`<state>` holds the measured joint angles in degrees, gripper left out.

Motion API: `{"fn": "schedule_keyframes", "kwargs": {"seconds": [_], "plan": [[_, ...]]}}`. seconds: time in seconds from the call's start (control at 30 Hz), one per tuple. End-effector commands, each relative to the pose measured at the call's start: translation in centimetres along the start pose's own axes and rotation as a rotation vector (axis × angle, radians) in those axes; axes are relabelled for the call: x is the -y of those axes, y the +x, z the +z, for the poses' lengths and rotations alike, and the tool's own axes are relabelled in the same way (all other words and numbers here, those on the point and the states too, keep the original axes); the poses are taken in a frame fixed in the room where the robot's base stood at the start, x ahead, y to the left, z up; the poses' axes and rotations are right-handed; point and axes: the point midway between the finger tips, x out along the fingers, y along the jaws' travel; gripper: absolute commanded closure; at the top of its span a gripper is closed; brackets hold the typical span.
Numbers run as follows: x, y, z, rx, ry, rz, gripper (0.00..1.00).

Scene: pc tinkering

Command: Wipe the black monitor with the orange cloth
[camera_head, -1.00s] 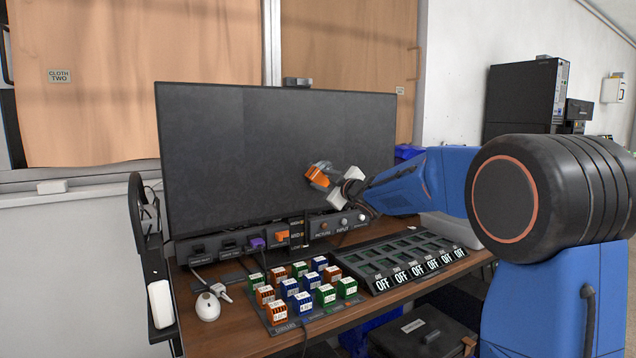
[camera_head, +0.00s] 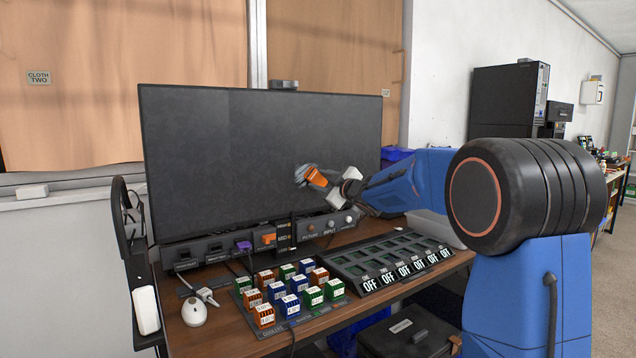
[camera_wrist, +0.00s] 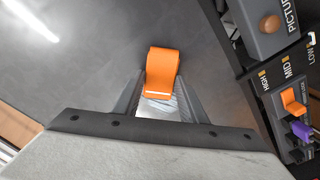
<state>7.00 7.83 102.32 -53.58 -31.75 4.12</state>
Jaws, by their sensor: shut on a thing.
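The black monitor (camera_head: 240,150) stands upright on the desk, and its dark screen also fills most of the wrist view (camera_wrist: 85,65). My gripper (camera_head: 305,175) is in front of the lower right part of the screen. It is shut on the orange cloth (camera_wrist: 162,72), which shows as a folded orange loop between the fingertips in the wrist view. In the head view the orange cloth (camera_head: 317,178) is partly hidden by the grey fingers. I cannot tell whether the cloth touches the screen.
A control strip (camera_head: 215,250) with knobs and plugs runs below the screen. A board of coloured blocks (camera_head: 290,295) and a panel of switches labelled OFF (camera_head: 385,265) lie on the desk (camera_head: 200,340).

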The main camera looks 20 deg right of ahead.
Motion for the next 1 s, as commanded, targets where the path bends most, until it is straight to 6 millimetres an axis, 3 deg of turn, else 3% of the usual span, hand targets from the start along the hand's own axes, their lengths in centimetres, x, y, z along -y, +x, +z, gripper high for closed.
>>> {"fn": "schedule_keyframes", "kwargs": {"seconds": [0.47, 1.0], "plan": [[-2.1, -0.1, 2.2, 0.002, 0.000, 0.000, 0.94], [-3.0, -0.1, 0.7, -0.001, 0.000, 0.000, 0.94]]}}
